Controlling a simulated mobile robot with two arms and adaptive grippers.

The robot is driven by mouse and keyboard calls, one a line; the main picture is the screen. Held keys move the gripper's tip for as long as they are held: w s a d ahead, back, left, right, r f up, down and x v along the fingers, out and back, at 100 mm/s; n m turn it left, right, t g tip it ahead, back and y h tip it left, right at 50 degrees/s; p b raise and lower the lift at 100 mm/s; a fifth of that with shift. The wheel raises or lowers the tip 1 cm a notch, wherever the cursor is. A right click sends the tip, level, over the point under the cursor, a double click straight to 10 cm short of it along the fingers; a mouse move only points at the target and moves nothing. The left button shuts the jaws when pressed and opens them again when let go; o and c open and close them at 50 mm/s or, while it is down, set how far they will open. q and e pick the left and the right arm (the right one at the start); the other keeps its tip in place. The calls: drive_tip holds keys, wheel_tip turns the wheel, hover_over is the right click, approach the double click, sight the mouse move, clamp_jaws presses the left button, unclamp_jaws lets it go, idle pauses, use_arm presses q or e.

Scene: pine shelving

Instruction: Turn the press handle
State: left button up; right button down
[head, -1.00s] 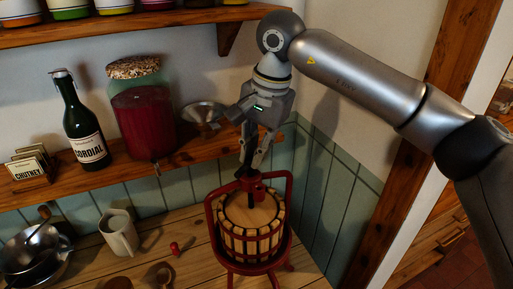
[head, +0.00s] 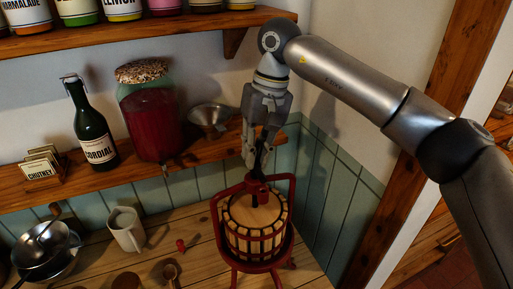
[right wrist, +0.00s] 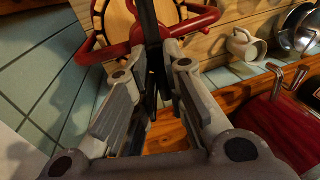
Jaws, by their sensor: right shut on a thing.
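The press (head: 258,247) stands on the wooden counter, a slatted wooden tub inside a red metal frame. Its dark press handle (right wrist: 150,25) rises from the red crosspiece at the top of the frame. My right gripper (head: 256,162) comes down from above and is shut on the handle. In the right wrist view the handle runs between the two fingers of my right gripper (right wrist: 160,55). The fingers hide part of the handle in both views. My left gripper is not in view.
A shelf (head: 200,152) behind the press holds a steel funnel (head: 210,117), a jar of red liquid (head: 150,120) and a cordial bottle (head: 92,130). A tiled wall is close on the right.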

drive_tip(key=shift+a+n, duration=0.1)
drive_tip(key=shift+n, duration=0.5)
drive_tip(key=c, duration=1.5)
unclamp_jaws()
drive_tip(key=shift+r, duration=0.15)
wheel_tip(320, 180, up, 12)
drive_tip(key=w+d, duration=0.1)
drive_tip(key=d, duration=0.1)
drive_tip(key=shift+f, duration=0.25)
